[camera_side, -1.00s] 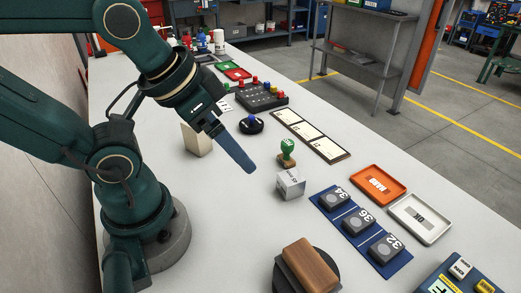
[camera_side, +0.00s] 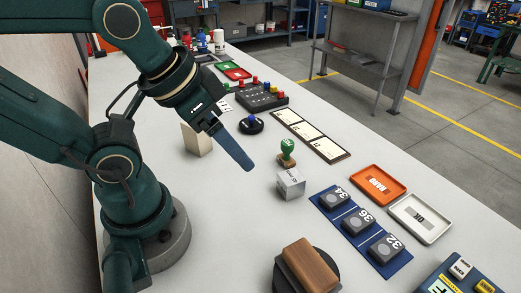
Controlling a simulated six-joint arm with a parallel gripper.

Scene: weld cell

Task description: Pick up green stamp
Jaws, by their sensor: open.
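The green stamp (camera_side: 287,149) stands upright on the white table, with a green handle and a brown base. It is just behind a small white block with dark print (camera_side: 291,183), which hides part of its lower edge. My gripper (camera_side: 249,168) is a blue finger shape pointing down and right. In the picture it is left of the stamp, apart from it, with nothing held. Only one finger shows clearly; the other is hidden behind it.
A blue mat with several grey numbered blocks (camera_side: 386,249) lies at the right. An orange tray (camera_side: 377,184) and a white tray (camera_side: 420,218) lie beyond it. A brown wooden block (camera_side: 311,264) stands in front. A black round base with a blue knob (camera_side: 251,123) is behind.

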